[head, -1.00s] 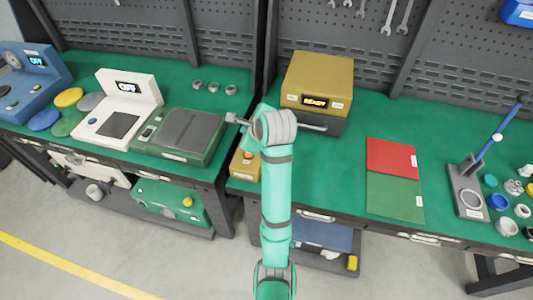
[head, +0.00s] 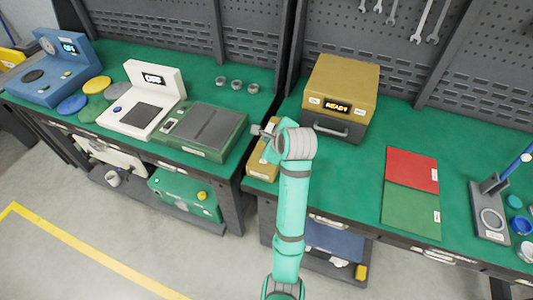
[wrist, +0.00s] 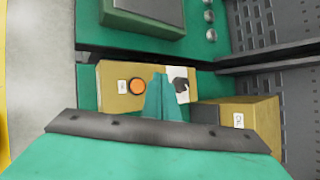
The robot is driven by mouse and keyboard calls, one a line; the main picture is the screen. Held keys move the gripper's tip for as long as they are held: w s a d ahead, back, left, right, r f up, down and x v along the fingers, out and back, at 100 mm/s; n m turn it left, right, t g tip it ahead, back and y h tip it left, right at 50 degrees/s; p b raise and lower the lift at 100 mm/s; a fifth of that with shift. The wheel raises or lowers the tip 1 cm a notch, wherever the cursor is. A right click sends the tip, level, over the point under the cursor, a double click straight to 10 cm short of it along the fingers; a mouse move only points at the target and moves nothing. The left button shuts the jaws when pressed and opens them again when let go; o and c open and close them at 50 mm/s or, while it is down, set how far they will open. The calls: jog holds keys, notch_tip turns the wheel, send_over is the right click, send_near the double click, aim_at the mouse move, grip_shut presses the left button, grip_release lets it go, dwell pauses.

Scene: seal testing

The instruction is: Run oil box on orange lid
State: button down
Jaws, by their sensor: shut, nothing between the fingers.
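The oil box (head: 340,82) is a yellow box on a dark base with a front handle, standing on the right-hand bench; its display reads READY. Its dark lower part appears shut. A small yellow control box (head: 262,163) at the bench's left end is partly hidden by my arm. In the wrist view the control box (wrist: 112,92) shows a round orange button (wrist: 137,86) and a dark knob (wrist: 181,86). My gripper (wrist: 163,90) is shut and empty, in front of the control box between button and knob; contact cannot be told. I see no orange lid.
A green machine (head: 205,130) and a white machine (head: 150,100) stand on the left bench. Red (head: 412,168) and green (head: 410,208) mats lie to the right, beside a stand with a blue lever (head: 490,205). Bench top between oil box and mats is clear.

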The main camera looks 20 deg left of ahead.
jog(key=shift+f, duration=2.15)
jog(key=shift+f, duration=0.1)
dwell(0.3)
jog(key=shift+f, duration=0.35)
jog(key=shift+f, duration=0.35)
dwell(0.9)
jog(key=shift+r, duration=0.8)
jog(key=shift+r, duration=2.5)
dwell(0.5)
